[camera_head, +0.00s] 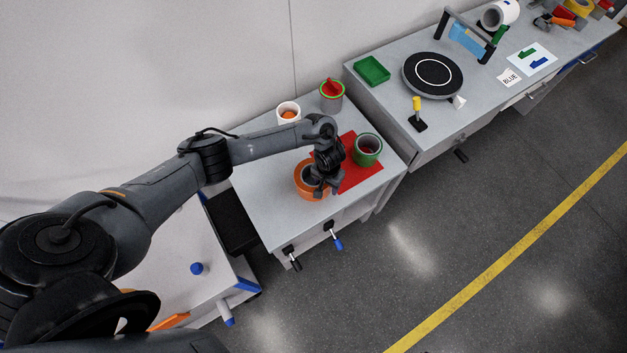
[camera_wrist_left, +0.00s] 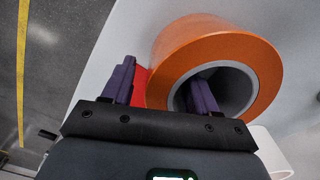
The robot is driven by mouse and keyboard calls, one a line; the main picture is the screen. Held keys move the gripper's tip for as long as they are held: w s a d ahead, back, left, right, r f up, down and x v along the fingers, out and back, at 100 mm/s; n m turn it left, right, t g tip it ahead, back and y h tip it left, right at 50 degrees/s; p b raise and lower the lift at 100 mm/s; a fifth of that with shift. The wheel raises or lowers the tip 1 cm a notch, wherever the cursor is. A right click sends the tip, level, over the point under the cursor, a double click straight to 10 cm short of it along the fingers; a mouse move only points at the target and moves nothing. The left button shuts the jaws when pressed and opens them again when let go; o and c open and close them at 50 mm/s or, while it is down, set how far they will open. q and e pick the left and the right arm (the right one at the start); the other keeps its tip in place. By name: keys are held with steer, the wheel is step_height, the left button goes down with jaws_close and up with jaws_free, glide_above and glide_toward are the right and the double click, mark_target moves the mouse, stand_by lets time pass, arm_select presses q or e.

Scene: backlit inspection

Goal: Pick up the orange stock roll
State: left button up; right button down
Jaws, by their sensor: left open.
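The orange stock roll (camera_head: 301,182) lies on the light grey table, at the left edge of a red mat (camera_head: 361,178). Its grey core opening faces up. My left gripper (camera_head: 321,187) is over the roll and hides part of it. In the left wrist view, the roll (camera_wrist_left: 222,48) is large and close. The open jaws (camera_wrist_left: 161,78) straddle its near wall: one purple finger overlaps the core opening, the other is outside by the red mat. I cannot tell how deep the inner finger is, or whether either finger touches. My right gripper is not in view.
A green roll (camera_head: 368,150) stands on the red mat, right of my gripper. A white roll with an orange core (camera_head: 288,112) and a green-rimmed container with red contents (camera_head: 331,96) stand at the back. The table's front right is clear.

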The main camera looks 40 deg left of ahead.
arm_select(q)
steer(key=shift+f, duration=0.3)
